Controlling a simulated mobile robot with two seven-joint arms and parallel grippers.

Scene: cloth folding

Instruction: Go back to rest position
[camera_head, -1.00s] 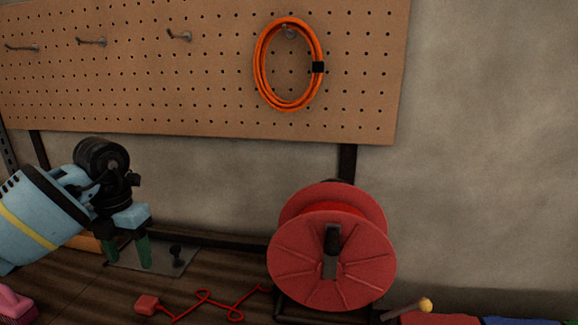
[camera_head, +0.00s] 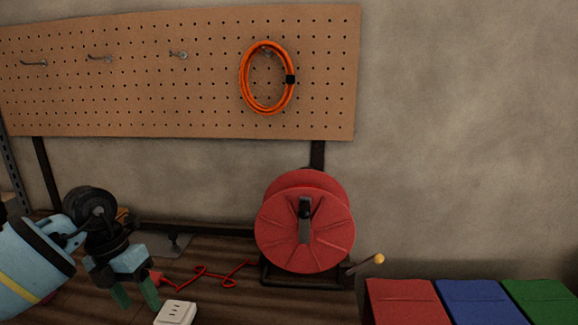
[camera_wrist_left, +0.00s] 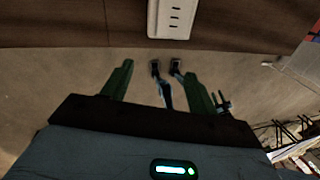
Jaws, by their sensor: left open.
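My left gripper (camera_head: 136,296) is at the lower left of the head view, with its two green fingers apart and pointing down. The left wrist view also shows the open left gripper (camera_wrist_left: 158,72), over floor just off the workbench edge. My right gripper is in neither view.
The wooden workbench (camera_head: 215,255) holds a red cable reel (camera_head: 330,235), a thin red cord (camera_head: 213,272) and a white socket block (camera_head: 176,312) near my left fingers. Red, blue and green bins (camera_head: 475,292) stand at right. An orange cable coil (camera_head: 244,78) hangs on the pegboard (camera_head: 150,100).

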